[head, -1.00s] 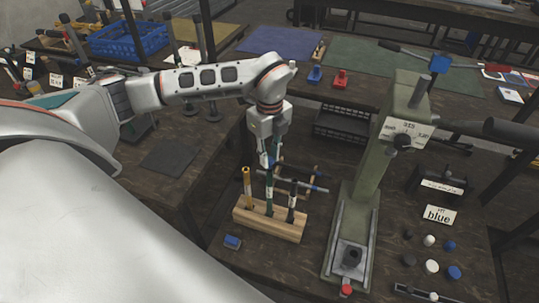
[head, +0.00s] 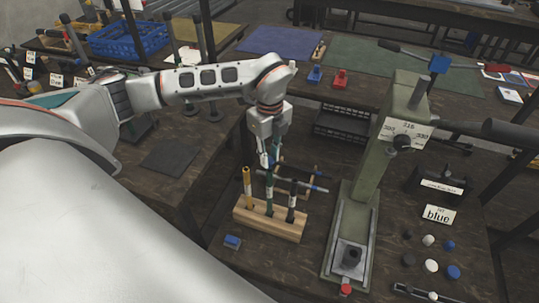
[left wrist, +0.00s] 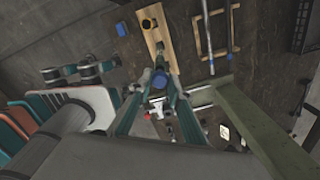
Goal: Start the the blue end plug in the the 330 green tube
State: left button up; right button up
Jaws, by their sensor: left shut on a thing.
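The green tube (head: 269,192) stands upright in the middle of a wooden rack (head: 272,226), between a yellow tube (head: 247,186) and a dark one (head: 291,203). My left gripper (head: 268,163) points down right above the green tube, its fingers close together. In the left wrist view a round blue end plug (left wrist: 159,80) sits between the fingertips. The rack (left wrist: 160,44) lies beyond it. In the head view the fingers hide the plug, and I cannot tell whether it touches the tube's top. My right gripper is not in view.
A green press (head: 372,165) stands right of the rack. A blue block (head: 232,242) lies before the rack. A wooden frame (left wrist: 231,42) is beside the rack.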

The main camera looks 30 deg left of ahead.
pick_arm(q)
jog(key=shift+f+b, duration=0.7)
jog(key=shift+f, duration=0.55)
jog(key=o, duration=0.8)
notch_tip(320, 180, up, 12)
jog(key=shift+r, duration=0.1)
dwell(0.3)
